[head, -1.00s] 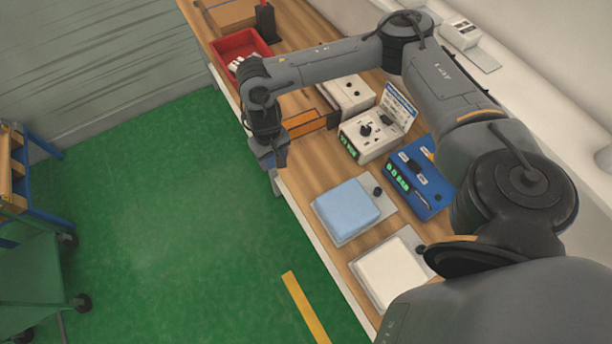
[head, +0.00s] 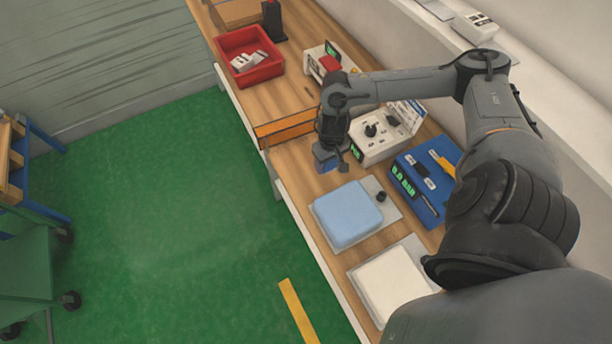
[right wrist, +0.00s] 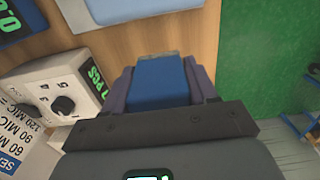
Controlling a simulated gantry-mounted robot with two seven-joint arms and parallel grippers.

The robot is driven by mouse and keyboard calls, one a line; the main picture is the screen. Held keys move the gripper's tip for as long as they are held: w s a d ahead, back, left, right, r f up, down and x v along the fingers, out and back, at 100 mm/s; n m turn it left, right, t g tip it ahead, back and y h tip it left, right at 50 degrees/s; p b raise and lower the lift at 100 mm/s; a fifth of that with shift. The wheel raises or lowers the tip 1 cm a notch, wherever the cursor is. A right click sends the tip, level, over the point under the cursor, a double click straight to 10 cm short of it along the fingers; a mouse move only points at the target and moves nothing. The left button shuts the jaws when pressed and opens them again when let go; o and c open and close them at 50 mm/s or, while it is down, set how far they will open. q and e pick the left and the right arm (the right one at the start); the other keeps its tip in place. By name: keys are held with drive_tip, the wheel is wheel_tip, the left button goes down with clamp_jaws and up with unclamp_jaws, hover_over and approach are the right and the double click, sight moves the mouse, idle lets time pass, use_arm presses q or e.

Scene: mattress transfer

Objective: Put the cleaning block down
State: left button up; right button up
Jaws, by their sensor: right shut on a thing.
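The cleaning block, which looks like a blue block (right wrist: 160,82), sits between the fingers of my right gripper (right wrist: 160,88) in the right wrist view. The fingers are shut on its two sides. In the head view my right gripper (head: 328,160) points down over the wooden table (head: 295,172), just beyond the light blue pad (head: 348,214). Little of the block shows there. I cannot tell whether it touches the wood. My left gripper is not in view.
A white device with a knob (head: 372,137) and a blue device with a green display (head: 422,185) stand right of the gripper. An orange-edged divider (head: 285,130) is left. A red bin (head: 249,58) stands farther back. A white pad (head: 392,287) lies at the near end.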

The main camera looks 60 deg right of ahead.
sight(335, 169)
drive_tip(key=shift+s+d+f, duration=0.15)
drive_tip(key=shift+s+f, duration=0.35)
drive_tip(key=shift+s, duration=0.05)
drive_tip(key=shift+s+d+f, duration=0.15)
drive_tip(key=shift+s+f, duration=0.3)
drive_tip(key=shift+s, duration=0.1)
drive_tip(key=shift+s+f+b, duration=0.1)
drive_tip(key=shift+f+b, duration=0.15)
drive_tip(key=shift+b, duration=0.05)
drive_tip(key=shift+f, duration=0.3)
drive_tip(key=w+f, duration=0.2)
drive_tip(key=w, duration=0.1)
drive_tip(key=w+f+b, duration=0.1)
drive_tip(key=w+f, duration=0.1)
drive_tip(key=w, duration=0.2)
drive_tip(key=w+d+f+b, duration=0.1)
drive_tip(key=w+f, duration=0.1)
drive_tip(key=w, duration=0.2)
drive_tip(key=shift+w+f, duration=0.1)
drive_tip(key=shift+f, duration=0.2)
wheel_tip(335, 169, down, 4)
drive_tip(key=shift+r+b, duration=0.25)
drive_tip(key=shift+b, duration=0.2)
drive_tip(key=shift+f, duration=0.25)
drive_tip(key=shift+d, duration=0.1)
